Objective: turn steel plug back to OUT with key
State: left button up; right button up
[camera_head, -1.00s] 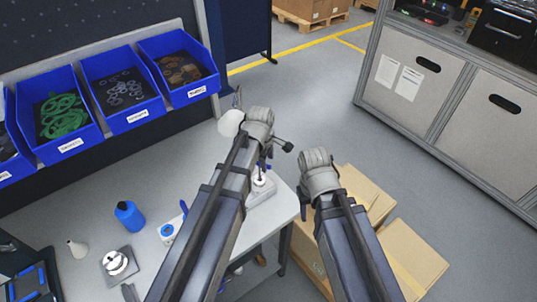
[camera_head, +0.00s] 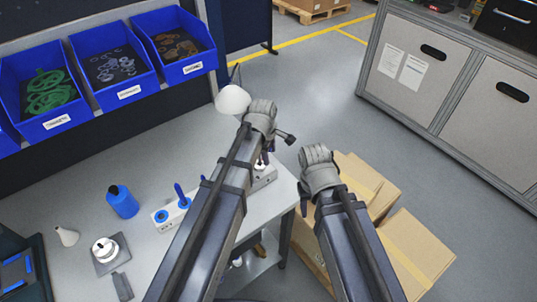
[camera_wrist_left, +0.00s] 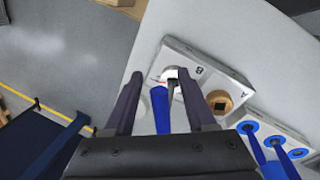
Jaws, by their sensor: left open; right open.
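The grey housing block (camera_wrist_left: 205,80) lies on the table, marked A and B. In the left wrist view the steel plug (camera_wrist_left: 171,73) sits by B, partly covered by a blue-handled key (camera_wrist_left: 161,110) whose tip is over it. I cannot tell whether the tip is seated. A brass plug (camera_wrist_left: 219,103) with a square socket is by A. My left gripper (camera_wrist_left: 160,110) is open, its fingers either side of the key; contact is unclear. In the head view it hides most of the block (camera_head: 264,182). My right gripper (camera_head: 306,204) is open, right of the table, away from the block.
A white holder (camera_head: 172,216) with blue-handled keys stands left on the table, near a blue bottle (camera_head: 122,202) and a round white part on a grey plate (camera_head: 107,253). A white lamp head (camera_head: 232,100) is near my left wrist. Cardboard boxes (camera_head: 413,250) stand beyond the table's right edge.

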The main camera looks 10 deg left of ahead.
pick_arm(q)
jog(key=shift+f, duration=0.2)
grip_shut()
dwell(0.4)
jog(key=shift+n+y, duration=0.3)
jog(key=shift+n, duration=1.1)
jog(key=shift+n, duration=0.6)
jog(key=shift+n+y, duration=0.3)
jog(key=shift+n, duration=0.5)
